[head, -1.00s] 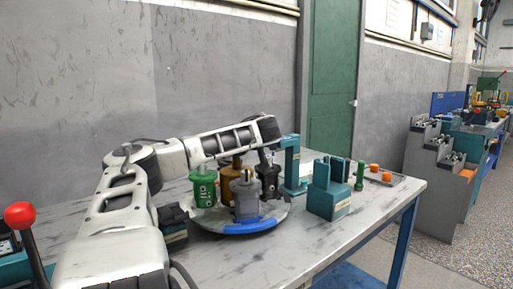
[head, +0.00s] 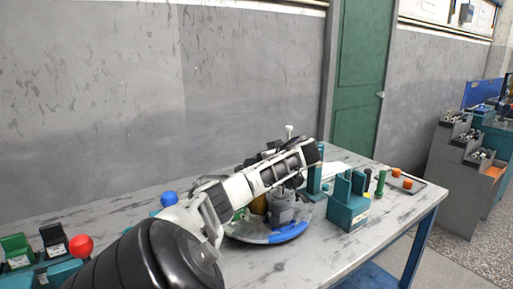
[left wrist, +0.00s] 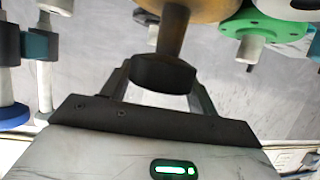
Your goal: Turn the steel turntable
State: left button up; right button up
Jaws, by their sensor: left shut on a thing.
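The steel turntable (head: 245,236) lies on the table with a blue stretch (head: 290,232) on its right front rim. A grey motor (head: 281,210) stands on it at the front, with a brass-coloured motor (head: 259,205) behind; my arm hides much of a green motor (head: 240,214). My left arm reaches across above the turntable, and its fingertips cannot be made out in the head view. In the left wrist view my left gripper (left wrist: 158,92) is shut on a dark block (left wrist: 163,75) at the end of a brown shaft, below the brass-coloured body. My right gripper is not in view.
A teal fixture (head: 348,208) and a teal upright (head: 314,178) stand right of the turntable. Farther right are a green peg (head: 381,184) and a tray (head: 418,186) with orange pieces. A red ball knob (head: 81,246) is at the lower left. The front right tabletop is clear.

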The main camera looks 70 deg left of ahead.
pick_arm(q)
jog(key=shift+s+r+n+g, duration=0.1)
jog(key=shift+n+g, duration=0.2)
jog(key=shift+g, duration=0.3)
dwell(0.3)
jog(key=o, duration=1.4)
jog(key=v, duration=1.6)
jog(key=shift+r, duration=0.1)
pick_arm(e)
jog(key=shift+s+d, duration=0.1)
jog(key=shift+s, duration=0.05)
